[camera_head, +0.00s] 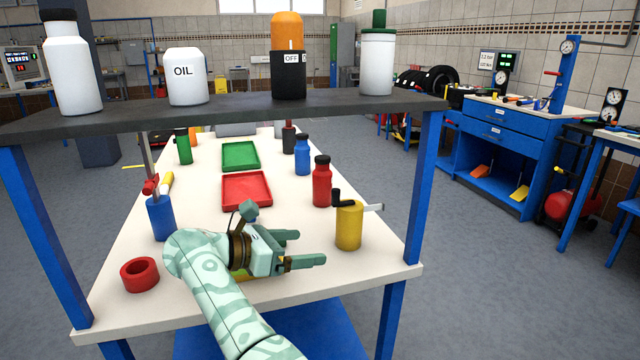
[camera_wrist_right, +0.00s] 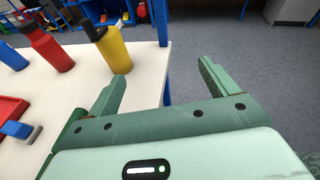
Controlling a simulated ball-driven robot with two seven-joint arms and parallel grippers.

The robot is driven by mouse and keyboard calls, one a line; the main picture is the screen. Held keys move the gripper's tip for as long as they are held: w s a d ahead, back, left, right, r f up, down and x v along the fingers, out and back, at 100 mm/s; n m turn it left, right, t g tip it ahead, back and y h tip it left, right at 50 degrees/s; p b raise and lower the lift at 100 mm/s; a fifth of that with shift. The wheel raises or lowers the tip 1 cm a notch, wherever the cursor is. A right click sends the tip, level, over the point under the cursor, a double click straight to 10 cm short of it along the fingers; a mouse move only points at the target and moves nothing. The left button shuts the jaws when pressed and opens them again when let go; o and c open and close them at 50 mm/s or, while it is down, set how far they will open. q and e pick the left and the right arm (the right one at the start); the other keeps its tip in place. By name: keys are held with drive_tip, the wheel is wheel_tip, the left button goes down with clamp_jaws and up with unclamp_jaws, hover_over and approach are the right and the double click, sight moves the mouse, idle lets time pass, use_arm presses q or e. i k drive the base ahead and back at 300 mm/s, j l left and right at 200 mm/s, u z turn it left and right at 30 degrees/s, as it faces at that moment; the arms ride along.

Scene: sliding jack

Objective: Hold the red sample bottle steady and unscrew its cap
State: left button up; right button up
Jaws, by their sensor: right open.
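The red sample bottle (camera_head: 322,187) stands upright on the white table, right of the red tray, with its dark cap (camera_head: 322,160) on top. It also shows at the upper left of the right wrist view (camera_wrist_right: 50,50). My right gripper (camera_head: 312,247) is open and empty, low over the table's front part. It is nearer the front than the bottle and apart from it. In the wrist view its spread fingers (camera_wrist_right: 162,72) point past the table's edge toward the floor. My left gripper is not in view.
A yellow can (camera_head: 349,228) with a dark top and grey spout stands between the bottle and the right front post. A blue bottle (camera_head: 302,160) stands behind. Red tray (camera_head: 246,190), blue container (camera_head: 160,218) and red ring (camera_head: 140,274) lie leftward. A dark shelf (camera_head: 220,112) spans above.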

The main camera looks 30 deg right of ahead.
sight(322, 176)
drive_tip(key=i+l, duration=0.25)
drive_tip(key=i, duration=0.15)
drive_tip(key=i+l, duration=0.2)
drive_tip(key=i, duration=0.2)
drive_tip(key=i+l, duration=0.25)
drive_tip(key=i, duration=0.15)
